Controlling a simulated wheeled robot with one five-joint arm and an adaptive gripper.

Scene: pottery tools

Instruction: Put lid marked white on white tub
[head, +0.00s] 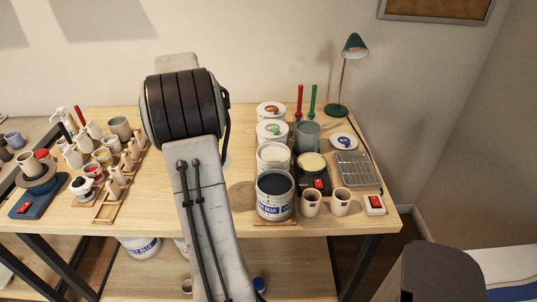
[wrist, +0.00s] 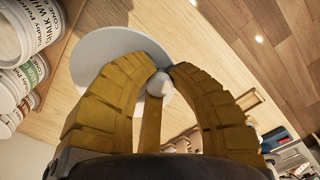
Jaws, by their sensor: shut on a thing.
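My gripper (wrist: 160,80) is shut on the pale knob of a whitish round lid (wrist: 105,50). The lid's colour mark cannot be made out. In the head view my arm hides the gripper; only a sliver of the lid (head: 228,162) shows right of the arm. The white tub (head: 274,158) stands on the table in the row right of my arm, its top showing white contents and no lid. It is also at the upper left of the wrist view (wrist: 36,22), with a "chalk white" label. The held lid is apart from it.
An open blue tub (head: 275,195) stands in front of the white tub; a green-marked tub (head: 271,132) and a red-marked tub (head: 270,110) stand behind. A blue-marked lid (head: 344,141) lies right. Cups (head: 311,203) stand front right. Bare table (head: 165,190) lies left of my arm.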

